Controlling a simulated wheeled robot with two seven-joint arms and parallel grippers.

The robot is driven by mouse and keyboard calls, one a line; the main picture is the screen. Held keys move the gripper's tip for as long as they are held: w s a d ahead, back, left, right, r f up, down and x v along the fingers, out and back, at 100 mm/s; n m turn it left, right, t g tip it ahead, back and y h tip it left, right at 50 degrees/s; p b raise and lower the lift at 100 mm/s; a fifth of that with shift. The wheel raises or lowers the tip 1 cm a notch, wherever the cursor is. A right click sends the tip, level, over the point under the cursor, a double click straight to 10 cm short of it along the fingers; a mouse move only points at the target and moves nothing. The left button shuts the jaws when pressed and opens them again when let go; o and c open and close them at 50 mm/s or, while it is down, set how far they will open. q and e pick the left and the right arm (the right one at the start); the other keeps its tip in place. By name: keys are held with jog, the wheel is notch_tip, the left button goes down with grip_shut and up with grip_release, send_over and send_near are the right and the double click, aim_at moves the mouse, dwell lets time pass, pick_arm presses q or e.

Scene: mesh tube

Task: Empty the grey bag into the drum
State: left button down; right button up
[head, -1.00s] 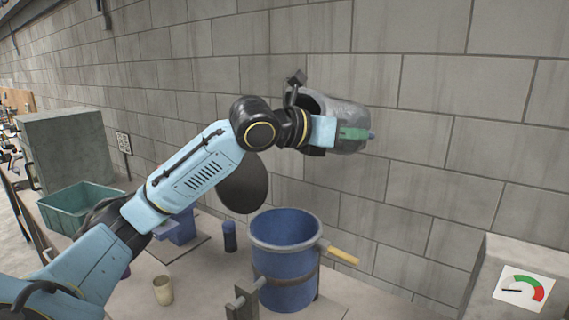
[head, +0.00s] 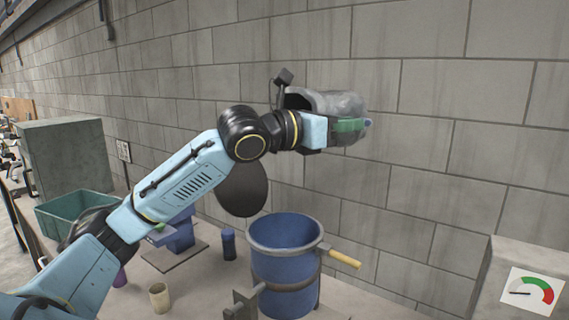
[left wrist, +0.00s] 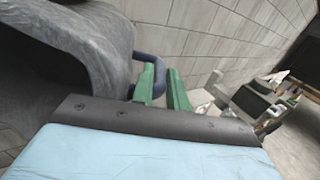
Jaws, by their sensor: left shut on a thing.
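The grey bag (head: 345,103) is held up in front of the block wall, above and a little right of the blue drum (head: 285,268). It lies nearly on its side, its dark open mouth to the left. My left gripper (head: 349,126), with green fingers, is shut on the bag's blue loop handle (left wrist: 152,66). In the left wrist view the grey bag (left wrist: 60,45) fills the upper left. The drum stands upright on the bench with its top open; its bottom inside is hidden. Nothing is seen falling from the bag. My right gripper is not in view.
A dark round disc (head: 242,190) stands behind and left of the drum. A yellow handle (head: 344,258) sticks out at the drum's right. A dark blue cylinder (head: 228,244), a beige cup (head: 159,297) and a teal crate (head: 70,208) are to the left. A gauge box (head: 500,265) stands right.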

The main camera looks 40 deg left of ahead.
pick_arm(q)
jog(key=shift+s+a+r+m+t+b, duration=0.1)
jog(key=shift+s+r+m+t+b, duration=0.15)
jog(key=shift+b, duration=0.25)
jog(key=shift+s+m+t+b, duration=0.15)
jog(key=shift+m+t+b, duration=0.1)
jog(key=shift+t+b, duration=0.15)
jog(key=t+b, duration=0.1)
jog(key=s+h+b, duration=0.1)
jog(key=b, duration=0.1)
jog(key=shift+a+r+m+t, duration=0.2)
jog(key=shift+r+m+t, duration=0.1)
jog(key=shift+m+t, duration=0.1)
jog(key=shift+f, duration=0.1)
dwell(0.5)
